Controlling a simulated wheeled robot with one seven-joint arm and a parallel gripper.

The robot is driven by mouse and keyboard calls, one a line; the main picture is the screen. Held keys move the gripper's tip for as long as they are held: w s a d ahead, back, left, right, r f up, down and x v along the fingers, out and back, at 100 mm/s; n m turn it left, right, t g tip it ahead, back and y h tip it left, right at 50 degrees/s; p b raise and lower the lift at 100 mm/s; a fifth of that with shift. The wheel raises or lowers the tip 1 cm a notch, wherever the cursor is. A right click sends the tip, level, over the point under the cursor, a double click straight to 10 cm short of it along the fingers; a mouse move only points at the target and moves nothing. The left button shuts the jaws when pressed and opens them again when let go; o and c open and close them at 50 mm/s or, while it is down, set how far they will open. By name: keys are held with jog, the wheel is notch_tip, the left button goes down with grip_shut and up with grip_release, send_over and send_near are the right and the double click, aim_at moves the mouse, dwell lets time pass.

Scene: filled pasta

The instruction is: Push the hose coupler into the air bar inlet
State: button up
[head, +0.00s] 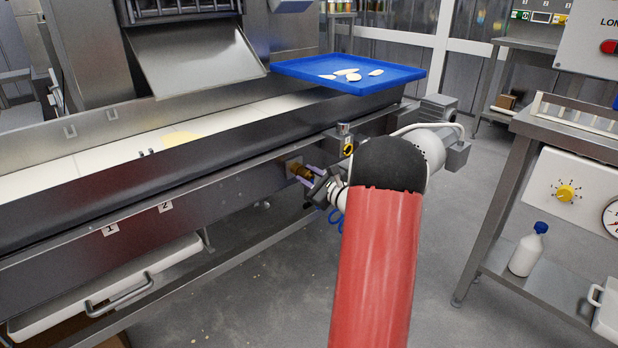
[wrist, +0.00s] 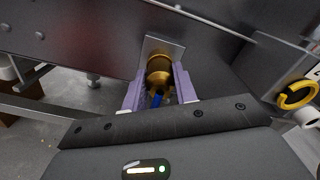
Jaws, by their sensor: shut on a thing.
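The brass hose coupler (wrist: 159,76) sits between the two lilac fingers of my gripper (wrist: 158,84), which are shut on it. Its blue hose (wrist: 156,100) runs back between the fingers. Beyond the coupler, a bare metal plate (wrist: 165,46) on the machine's side marks the air bar inlet. The inlet's opening is hidden behind the coupler. In the head view, brass (head: 296,167) shows at the plate, directly in front of my gripper (head: 309,175). The coupler lines up with the inlet and appears close against it; I cannot tell how deep it sits.
A yellow-ringed fitting (wrist: 298,94) on the machine is close to the right of my gripper. A blue tray (head: 400,75) with pasta pieces rests above on the machine. A steel bench (head: 520,262) stands at the right, with open floor between.

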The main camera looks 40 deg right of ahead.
dwell(0.4)
jog(key=o, duration=1.1)
jog(key=shift+w, duration=0.1)
jog(key=shift+c, duration=0.2)
jog(key=shift+o, duration=0.5)
jog(key=shift+o, duration=0.8)
jog(key=shift+s+d+b, duration=0.15)
jog(key=shift+s+b, duration=0.35)
jog(key=shift+s, duration=1.2)
jog(key=shift+s+d+b, duration=0.15)
jog(key=shift+s+b, duration=0.3)
jog(key=shift+s, duration=1.4)
